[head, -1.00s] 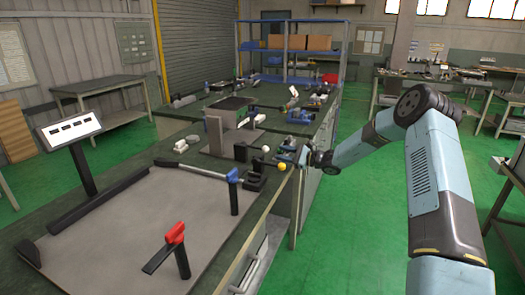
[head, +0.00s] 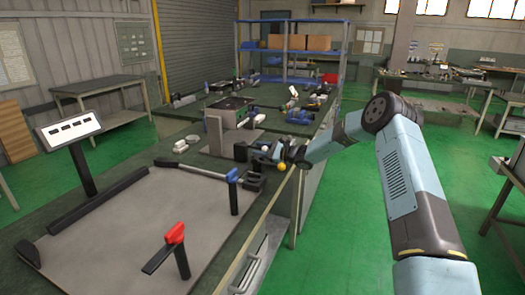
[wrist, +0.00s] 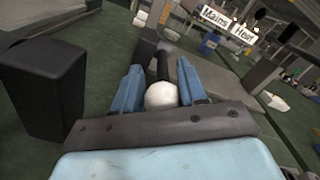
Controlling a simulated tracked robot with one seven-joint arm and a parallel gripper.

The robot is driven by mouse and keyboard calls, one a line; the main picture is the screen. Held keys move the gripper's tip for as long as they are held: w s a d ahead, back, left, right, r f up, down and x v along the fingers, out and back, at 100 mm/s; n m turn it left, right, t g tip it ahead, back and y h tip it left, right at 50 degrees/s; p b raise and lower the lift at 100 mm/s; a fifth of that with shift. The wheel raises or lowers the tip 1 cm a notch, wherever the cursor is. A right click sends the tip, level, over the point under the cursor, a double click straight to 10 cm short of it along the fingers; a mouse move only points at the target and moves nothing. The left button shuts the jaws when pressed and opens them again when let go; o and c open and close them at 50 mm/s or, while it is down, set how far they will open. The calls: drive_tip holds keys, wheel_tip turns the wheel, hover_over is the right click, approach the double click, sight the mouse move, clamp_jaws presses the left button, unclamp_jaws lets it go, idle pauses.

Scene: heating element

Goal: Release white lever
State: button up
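The white lever shows in the wrist view as a round white knob (wrist: 161,96) on a black rod. My gripper (wrist: 160,86) has its two blue fingers apart, one on each side of the knob. Contact between fingers and knob cannot be made out. In the head view my gripper (head: 266,150) is at the right edge of the bench, behind a yellow knob (head: 281,167).
A black block (wrist: 42,85) stands close left of my gripper in the wrist view. A label reading "Mains" and "Heat" (wrist: 228,24) is beyond.

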drive_tip(key=shift+s+f, duration=0.1)
drive_tip(key=shift+f, duration=0.05)
clamp_jaws()
